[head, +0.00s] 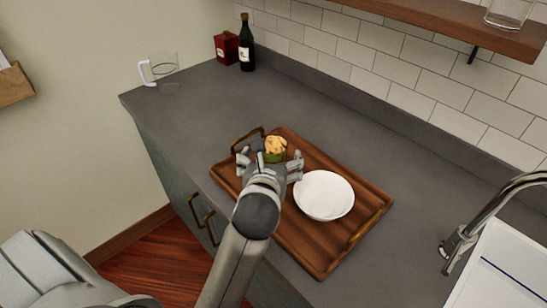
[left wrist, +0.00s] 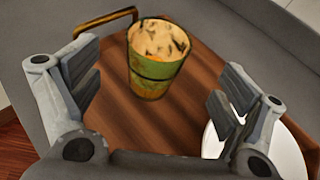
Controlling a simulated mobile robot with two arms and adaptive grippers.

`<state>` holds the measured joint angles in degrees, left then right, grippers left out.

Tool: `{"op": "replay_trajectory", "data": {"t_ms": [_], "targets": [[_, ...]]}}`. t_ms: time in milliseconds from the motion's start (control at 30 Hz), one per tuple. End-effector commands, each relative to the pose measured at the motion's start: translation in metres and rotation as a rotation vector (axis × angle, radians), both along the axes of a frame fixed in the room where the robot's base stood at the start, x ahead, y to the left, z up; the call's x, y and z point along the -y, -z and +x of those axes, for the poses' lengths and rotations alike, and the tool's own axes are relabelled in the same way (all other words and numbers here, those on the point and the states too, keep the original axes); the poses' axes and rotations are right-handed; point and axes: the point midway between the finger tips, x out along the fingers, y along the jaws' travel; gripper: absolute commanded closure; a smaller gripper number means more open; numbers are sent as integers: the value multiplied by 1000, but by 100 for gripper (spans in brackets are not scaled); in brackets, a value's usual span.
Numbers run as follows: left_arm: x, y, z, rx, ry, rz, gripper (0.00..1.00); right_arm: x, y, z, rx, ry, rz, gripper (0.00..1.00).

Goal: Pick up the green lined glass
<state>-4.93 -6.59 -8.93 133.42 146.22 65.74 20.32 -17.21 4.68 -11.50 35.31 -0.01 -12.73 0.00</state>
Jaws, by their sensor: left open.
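The green lined glass (head: 275,149) stands upright on the wooden tray, near its back left handle. It has a tan, speckled top or filling. In the left wrist view the glass (left wrist: 157,60) shows a green side with dark lines, ahead of and between my fingers. My left gripper (head: 270,164) is open, its fingers spread on the near side of the glass. In the left wrist view the left gripper (left wrist: 160,90) holds nothing, and a gap shows between fingers and glass. My right gripper is not in view.
The wooden tray (head: 315,255) has brass handles and holds a white bowl (head: 324,194) right of the glass. A glass pitcher (head: 160,72), a red box (head: 227,47) and a dark bottle (head: 246,45) stand far back. A sink and faucet (head: 470,225) are at right.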

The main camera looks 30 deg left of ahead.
Motion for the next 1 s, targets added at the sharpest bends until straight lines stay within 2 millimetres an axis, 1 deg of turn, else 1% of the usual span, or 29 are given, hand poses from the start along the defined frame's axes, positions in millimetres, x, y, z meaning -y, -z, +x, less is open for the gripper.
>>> {"op": "replay_trajectory", "data": {"t_ms": [33,67,100,167,267,400,500,667,900,933,1000], "targets": [[-2,1,6,0,-1,1,7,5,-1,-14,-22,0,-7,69],[-3,3,9,0,0,1,7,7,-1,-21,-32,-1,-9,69],[-5,4,12,1,0,1,7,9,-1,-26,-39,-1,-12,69],[-6,6,14,0,-1,2,7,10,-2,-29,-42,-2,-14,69],[-9,8,19,0,-1,3,7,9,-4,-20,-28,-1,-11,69],[-15,18,34,-2,-1,3,7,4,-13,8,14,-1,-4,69],[-20,25,45,0,0,2,7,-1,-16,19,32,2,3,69],[-25,30,56,0,-1,2,7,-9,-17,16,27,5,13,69],[-25,31,57,1,0,0,7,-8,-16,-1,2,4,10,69],[-25,31,57,1,0,0,8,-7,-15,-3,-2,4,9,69],[-25,31,57,1,0,0,17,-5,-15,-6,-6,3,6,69]]}}
